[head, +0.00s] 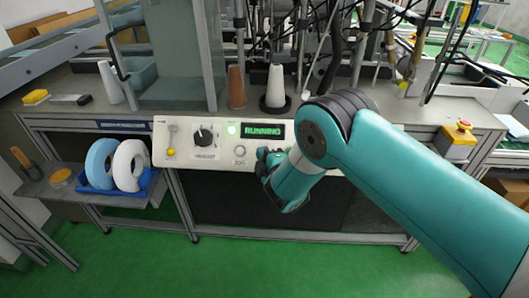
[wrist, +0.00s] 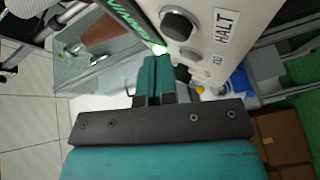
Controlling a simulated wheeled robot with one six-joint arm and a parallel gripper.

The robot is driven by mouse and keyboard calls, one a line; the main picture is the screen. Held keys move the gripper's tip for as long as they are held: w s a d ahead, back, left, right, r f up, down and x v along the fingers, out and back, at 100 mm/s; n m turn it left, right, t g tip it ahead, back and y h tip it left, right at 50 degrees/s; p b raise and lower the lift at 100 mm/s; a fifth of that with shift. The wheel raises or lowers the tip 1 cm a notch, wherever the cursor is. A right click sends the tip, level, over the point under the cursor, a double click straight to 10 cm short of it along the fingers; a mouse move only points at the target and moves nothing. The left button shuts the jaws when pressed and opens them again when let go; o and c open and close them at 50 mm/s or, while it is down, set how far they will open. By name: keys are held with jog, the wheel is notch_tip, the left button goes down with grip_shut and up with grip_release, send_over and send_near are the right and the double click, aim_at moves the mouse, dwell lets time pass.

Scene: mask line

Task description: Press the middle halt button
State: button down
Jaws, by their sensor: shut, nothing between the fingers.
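The white control panel (head: 222,150) is on the front of the machine bench. Its green display (head: 262,131) reads RUNNING. In the wrist view a dark round button (wrist: 178,22) in a grey ring sits beside the HALT label (wrist: 226,26). In the head view my arm hides that part of the panel. My gripper (head: 268,165) is in front of the panel, just right of the JOG button (head: 239,151). In the wrist view its teal fingers (wrist: 156,66) are shut and empty, with the HALT button above and right of the tips. I see no clear contact.
A black rotary knob (head: 203,137) and a yellow-tipped lever (head: 171,140) are on the panel's left. A red button on a yellow box (head: 463,125) is at the bench's right. The green floor in front is clear.

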jog(key=shift+w+f, duration=0.25)
jog(key=shift+w, duration=0.05)
jog(key=shift+w+f, duration=0.3)
dwell(0.7)
dwell(0.4)
jog(key=shift+s+r, duration=0.55)
jog(key=shift+s, duration=0.05)
jog(key=s+r+b, duration=0.1)
jog(key=s+b, duration=0.1)
jog(key=s+r+b, duration=0.2)
jog(key=shift+r, duration=0.1)
